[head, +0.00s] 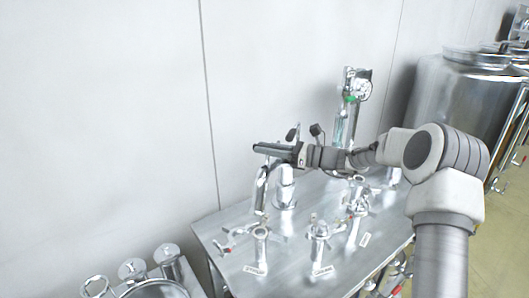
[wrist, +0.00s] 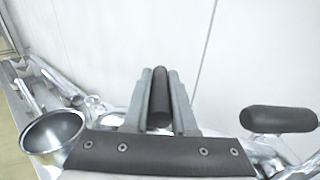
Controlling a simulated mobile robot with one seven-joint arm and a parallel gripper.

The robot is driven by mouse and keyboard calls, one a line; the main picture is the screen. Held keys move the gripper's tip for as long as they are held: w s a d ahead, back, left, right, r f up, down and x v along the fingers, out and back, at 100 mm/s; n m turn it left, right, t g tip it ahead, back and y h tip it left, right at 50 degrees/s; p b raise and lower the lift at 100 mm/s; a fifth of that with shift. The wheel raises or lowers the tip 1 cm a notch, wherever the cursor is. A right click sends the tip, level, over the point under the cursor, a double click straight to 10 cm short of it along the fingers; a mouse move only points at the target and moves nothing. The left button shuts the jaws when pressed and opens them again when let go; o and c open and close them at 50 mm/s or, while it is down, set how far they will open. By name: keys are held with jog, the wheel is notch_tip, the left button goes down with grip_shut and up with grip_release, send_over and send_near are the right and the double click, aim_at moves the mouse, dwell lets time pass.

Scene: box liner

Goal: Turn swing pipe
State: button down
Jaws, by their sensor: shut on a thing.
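The swing pipe (head: 261,190) is a shiny bent metal pipe at the back left of the steel table, with one leg hanging down toward the table's left side. My gripper (head: 264,149) is above it, reaching left. In the wrist view my gripper (wrist: 161,82) is shut on a black bar handle (wrist: 160,98), which lies lengthwise between the two grey fingers. How this handle joins the pipe is hidden. A second black handle (wrist: 278,120) is to the right, apart from the fingers. A round open metal pipe end (wrist: 52,135) is at the lower left.
The steel table (head: 290,275) carries several upright pipe ports with small valves, including a left port (head: 259,245) and a middle port (head: 319,240). A sight-glass fitting (head: 348,110) stands behind my arm. A large tank (head: 455,85) is at right. The wall is close behind.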

jog(key=shift+w+r, duration=0.15)
jog(key=shift+r, duration=0.15)
jog(key=c, duration=0.7)
grip_release()
jog(key=shift+f, duration=0.15)
jog(key=shift+c, duration=0.2)
jog(key=shift+d, duration=0.15)
jog(key=b+v, duration=0.2)
jog(key=v, duration=1.5)
jog(key=shift+d, duration=0.1)
